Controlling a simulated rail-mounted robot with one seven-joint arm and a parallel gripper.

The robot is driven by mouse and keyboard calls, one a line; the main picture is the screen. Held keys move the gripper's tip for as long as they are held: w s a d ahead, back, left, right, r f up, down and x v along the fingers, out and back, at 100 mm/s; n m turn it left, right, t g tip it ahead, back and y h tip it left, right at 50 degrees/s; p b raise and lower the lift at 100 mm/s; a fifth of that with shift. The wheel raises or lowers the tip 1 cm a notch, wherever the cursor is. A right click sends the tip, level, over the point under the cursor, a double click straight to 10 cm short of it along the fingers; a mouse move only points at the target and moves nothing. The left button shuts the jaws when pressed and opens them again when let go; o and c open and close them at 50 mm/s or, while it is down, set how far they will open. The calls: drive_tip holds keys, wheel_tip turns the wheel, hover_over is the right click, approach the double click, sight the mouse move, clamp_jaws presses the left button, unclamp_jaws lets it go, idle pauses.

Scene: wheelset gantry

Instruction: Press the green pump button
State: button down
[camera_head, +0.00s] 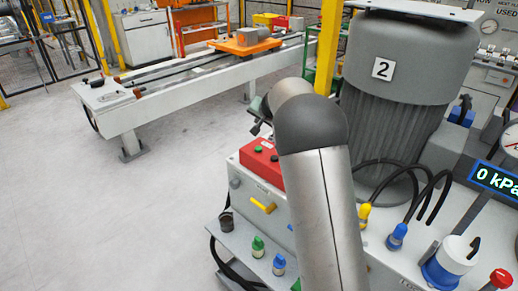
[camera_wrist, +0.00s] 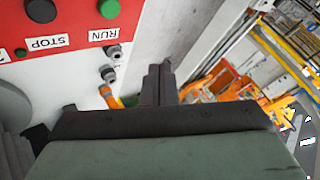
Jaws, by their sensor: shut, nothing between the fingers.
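The green pump button (camera_wrist: 109,9) is a round button on a red panel (camera_wrist: 70,22), beside a white RUN label, at the top of the wrist view. In the head view the green button (camera_head: 258,149) sits on top of the red box (camera_head: 247,161). My gripper (camera_wrist: 162,70) is shut and empty. In the wrist view its fingertips lie below and right of the button, apart from it. In the head view my gripper is mostly hidden behind my arm; a small part shows above the red box.
A dark STOP button (camera_wrist: 41,10) sits beside the green one. Hose fittings (camera_wrist: 109,73) stick out just below the panel. A large grey motor (camera_head: 405,85) marked 2 stands right of my arm. Open floor (camera_head: 90,210) lies to the left.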

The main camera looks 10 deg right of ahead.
sight(259, 150)
drive_tip(key=shift+f+b, duration=3.5)
drive_tip(key=shift+f, duration=0.85)
drive_tip(key=shift+f+b, duration=0.45)
drive_tip(key=shift+b, duration=0.05)
drive_tip(key=shift+f+b, duration=0.45)
drive_tip(key=shift+b, duration=0.05)
drive_tip(key=shift+r+p, duration=0.65)
drive_tip(key=shift+r, duration=0.2)
drive_tip(key=shift+r, duration=0.15)
wheel_tip(259, 150, up, 5)
drive_tip(key=p, duration=0.3)
drive_tip(key=shift+p, duration=0.4)
